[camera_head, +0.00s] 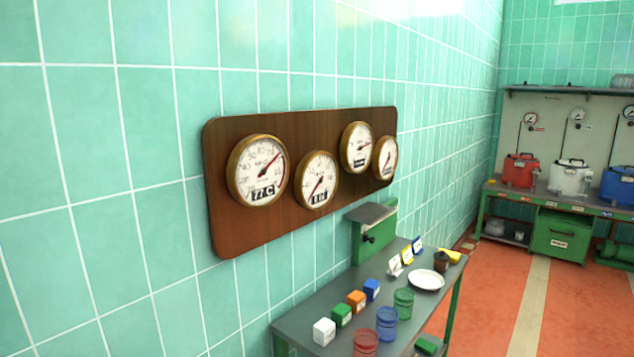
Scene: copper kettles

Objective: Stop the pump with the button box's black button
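I cannot make out a button box with a black button for certain. Neither of my grippers is in the head view.
A wooden board (225,200) with several round gauges hangs on the tiled wall. The grey table (300,318) bears coloured blocks, glass jars, cards and a white plate (426,280). A far bench (560,203) holds red, white and blue kettles. Orange floor (500,275) lies clear between.

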